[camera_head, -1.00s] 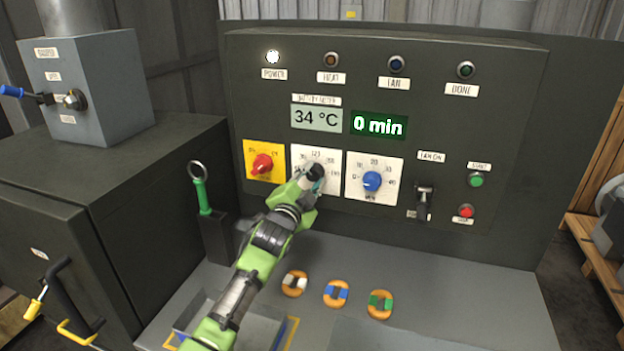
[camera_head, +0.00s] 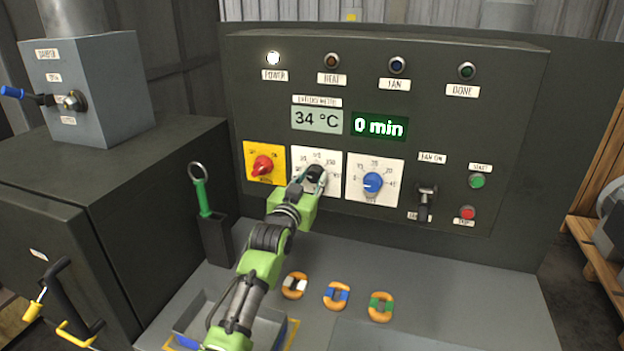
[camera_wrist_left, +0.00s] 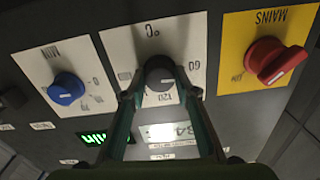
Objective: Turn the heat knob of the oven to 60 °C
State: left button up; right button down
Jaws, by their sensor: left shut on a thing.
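The heat knob (camera_wrist_left: 160,72) is black and sits on a white dial plate (camera_wrist_left: 119,48) marked in °C, in the middle of the oven's front panel (camera_head: 300,50). In the left wrist view the plate is upside down, with 60 at the right and 120 below the knob. A pale mark shows on the knob's face, but its exact setting is hard to read. My left gripper (camera_wrist_left: 160,92) is shut on the heat knob, one finger on each side. In the head view the gripper (camera_head: 312,182) partly hides the knob and dial plate.
The red mains knob (camera_head: 262,166) and blue minute knob (camera_head: 373,183) flank the dial closely. Displays read 34 °C (camera_head: 317,119) and 0 min (camera_head: 379,127). The power lamp (camera_head: 273,58) is white. Several orange rings, one with green (camera_head: 381,307), lie on the bench below.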

pick_arm(q)
jog(key=shift+f+n, duration=0.15)
jog(key=shift+n, duration=0.45)
jog(key=o, duration=1.1)
jog(key=v, duration=1.2)
